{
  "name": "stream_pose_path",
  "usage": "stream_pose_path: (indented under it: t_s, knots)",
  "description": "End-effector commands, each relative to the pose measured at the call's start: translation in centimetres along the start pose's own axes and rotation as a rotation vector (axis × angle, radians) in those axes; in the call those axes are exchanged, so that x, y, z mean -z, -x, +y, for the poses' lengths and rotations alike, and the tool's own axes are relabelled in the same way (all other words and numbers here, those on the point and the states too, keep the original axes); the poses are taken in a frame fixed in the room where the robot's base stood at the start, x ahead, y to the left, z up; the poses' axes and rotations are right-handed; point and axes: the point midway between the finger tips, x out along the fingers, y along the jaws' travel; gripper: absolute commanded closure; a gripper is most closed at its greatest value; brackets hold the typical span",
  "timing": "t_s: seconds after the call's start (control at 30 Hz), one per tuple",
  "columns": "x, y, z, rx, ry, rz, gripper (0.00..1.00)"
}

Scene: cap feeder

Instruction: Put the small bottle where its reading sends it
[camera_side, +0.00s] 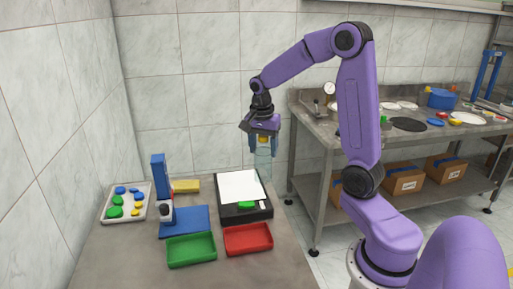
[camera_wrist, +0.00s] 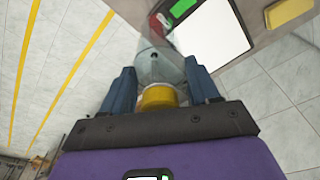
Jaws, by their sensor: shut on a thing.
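My gripper (camera_side: 264,143) is shut on a clear bottle (camera_side: 263,160) with a yellow cap and holds it in the air, behind and right of the scale. In the wrist view, the yellow cap (camera_wrist: 158,97) sits between the two blue fingers and the see-through bottle (camera_wrist: 157,66) extends beyond them. The black scale (camera_side: 246,212) has a white plate (camera_side: 240,186) and a lit green display (camera_side: 247,205), whose reading is too small to make out. No bottle stands on the plate. A green tray (camera_side: 191,262) and a red tray (camera_side: 249,251) lie at the front.
A blue stand (camera_side: 158,180) rises beside a flat blue tray (camera_side: 185,222). A yellow block (camera_side: 186,186) lies behind it. A pale tray (camera_side: 106,212) at left holds several green, blue and yellow caps. A cluttered steel bench (camera_side: 320,122) stands at right.

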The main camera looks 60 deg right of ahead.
Motion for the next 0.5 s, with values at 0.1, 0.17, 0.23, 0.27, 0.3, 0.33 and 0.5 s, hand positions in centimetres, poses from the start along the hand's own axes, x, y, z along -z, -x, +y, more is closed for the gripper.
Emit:
stream_pose_path:
  t_s: [0.1,0.17,0.23,0.27,0.3,0.33,0.5]
  knots:
    - [-0.3,0.4,0.5,0.002,0.000,0.001,1.00]
    - [-0.4,0.4,0.7,0.001,0.000,0.000,1.00]
    - [-0.7,0.5,0.7,0.001,0.008,0.000,1.00]
    - [-0.9,0.5,0.6,0.002,0.016,0.000,1.00]
    - [-1.4,0.4,0.5,0.004,0.032,0.000,1.00]
    - [-1.8,0.4,0.3,0.006,0.049,0.000,1.00]
    - [-6.5,0.1,-1.1,0.027,0.225,-0.001,1.00]
